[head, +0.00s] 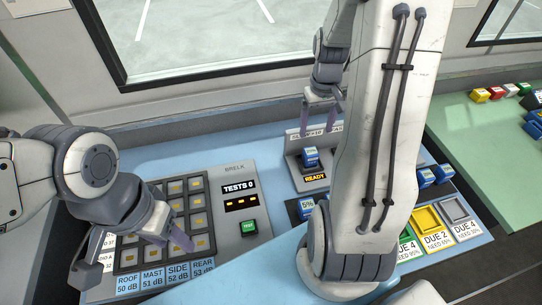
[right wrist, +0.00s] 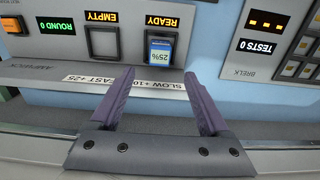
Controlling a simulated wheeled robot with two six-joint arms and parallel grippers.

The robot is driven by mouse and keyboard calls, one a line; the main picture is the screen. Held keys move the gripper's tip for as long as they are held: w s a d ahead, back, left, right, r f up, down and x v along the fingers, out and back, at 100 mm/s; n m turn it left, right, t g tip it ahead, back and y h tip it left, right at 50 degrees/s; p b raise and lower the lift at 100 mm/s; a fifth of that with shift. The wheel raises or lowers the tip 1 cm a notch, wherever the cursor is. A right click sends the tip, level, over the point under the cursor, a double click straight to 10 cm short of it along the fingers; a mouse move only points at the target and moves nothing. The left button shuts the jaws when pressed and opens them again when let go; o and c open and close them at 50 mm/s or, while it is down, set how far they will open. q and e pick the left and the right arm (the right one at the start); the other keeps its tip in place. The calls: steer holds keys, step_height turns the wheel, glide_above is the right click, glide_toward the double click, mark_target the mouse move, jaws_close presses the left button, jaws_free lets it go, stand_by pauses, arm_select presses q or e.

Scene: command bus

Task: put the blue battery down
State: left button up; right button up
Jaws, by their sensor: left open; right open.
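A blue battery (head: 310,157) sits in a charger bay above a lit READY sign. In the right wrist view the blue battery (right wrist: 160,52) reads 25% and stands in the READY bay. My right gripper (head: 320,119) is open and empty behind the charger (head: 294,175). In the right wrist view its spread fingers (right wrist: 158,102) are apart from the battery, with the SLOW +10 label near them. My left gripper (head: 137,243) is open over the lower part of the button panel (head: 213,217), with nothing seen between its fingers.
The neighbouring charger bay (right wrist: 104,43) reads EMPTY. Another blue battery (head: 307,208) lies by my right arm, with more blue ones (head: 426,177) to its right. A yellow DUE 2 tray (head: 427,218) and a grey DUE 4 tray (head: 455,209) look empty. My right arm hides the middle.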

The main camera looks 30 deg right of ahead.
steer(key=s+a+r+n, duration=0.2)
steer(key=a+r+n, duration=0.1)
steer(key=a, duration=0.8)
steer(key=s+a+r+n, duration=0.1)
steer(key=a+r+n, duration=0.1)
steer(key=a, duration=0.8)
steer(key=s+a+r+n+y, duration=0.1)
steer(key=s+a+n, duration=0.3)
steer(key=s+a, duration=0.5)
steer(key=s+r, duration=0.1)
steer(key=s, duration=0.3)
steer(key=shift+s+a+r+n, duration=0.15)
steer(key=shift+a+n, duration=0.25)
